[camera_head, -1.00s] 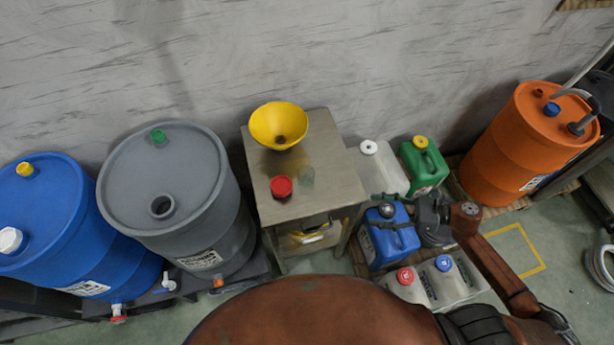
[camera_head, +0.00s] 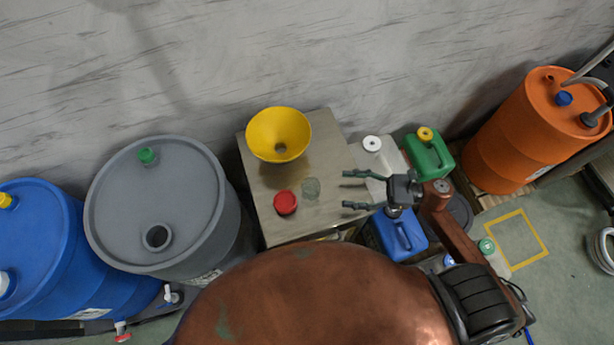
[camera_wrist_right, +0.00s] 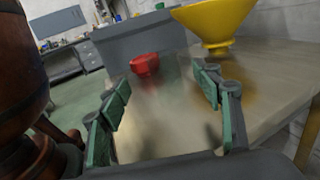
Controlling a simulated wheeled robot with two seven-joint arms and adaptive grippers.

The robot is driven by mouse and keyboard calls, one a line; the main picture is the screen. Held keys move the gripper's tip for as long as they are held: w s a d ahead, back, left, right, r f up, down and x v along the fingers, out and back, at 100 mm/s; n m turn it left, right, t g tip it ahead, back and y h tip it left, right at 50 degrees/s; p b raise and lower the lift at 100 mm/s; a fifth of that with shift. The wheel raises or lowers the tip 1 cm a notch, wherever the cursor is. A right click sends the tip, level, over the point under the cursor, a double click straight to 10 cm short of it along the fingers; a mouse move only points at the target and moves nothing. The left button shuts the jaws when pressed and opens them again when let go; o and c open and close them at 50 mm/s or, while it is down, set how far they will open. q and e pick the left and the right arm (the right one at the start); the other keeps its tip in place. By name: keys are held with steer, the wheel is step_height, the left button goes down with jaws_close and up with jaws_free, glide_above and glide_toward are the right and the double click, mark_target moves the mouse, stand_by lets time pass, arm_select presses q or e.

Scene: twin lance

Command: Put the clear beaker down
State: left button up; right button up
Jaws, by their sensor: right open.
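The clear beaker (camera_head: 311,188) is a faint, see-through shape standing on the steel table (camera_head: 331,215), just right of a red cap-like object (camera_head: 285,202). I cannot make out the beaker clearly in the right wrist view. My right gripper (camera_head: 347,189) is open at the table's right side, its fingers pointing left toward the beaker, with a visible gap between them and it. In the right wrist view the open green fingers (camera_wrist_right: 164,107) spread over the tabletop, with the red object (camera_wrist_right: 145,64) ahead. My left gripper is not in view.
A yellow funnel (camera_head: 279,134) stands at the back of the table. A grey drum (camera_head: 157,200) and blue drum (camera_head: 60,260) stand left. White, green (camera_head: 428,155) and blue canisters (camera_head: 400,237) crowd the right side. An orange drum (camera_head: 520,135) is farther right.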

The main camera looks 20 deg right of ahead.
mark_target(311, 192)
steer(key=x, duration=0.6)
steer(key=shift+a+r, duration=0.1)
steer(key=shift+w+a, duration=0.3)
steer(key=shift+a, duration=0.35)
steer(key=x, duration=0.3)
steer(key=shift+w+a, duration=0.15)
steer(key=shift+a, duration=0.1)
steer(key=shift+w+a, duration=0.1)
steer(key=shift+a, duration=0.15)
steer(key=shift+c, duration=1.3)
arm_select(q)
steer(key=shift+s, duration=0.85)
arm_select(e)
steer(key=c, duration=1)
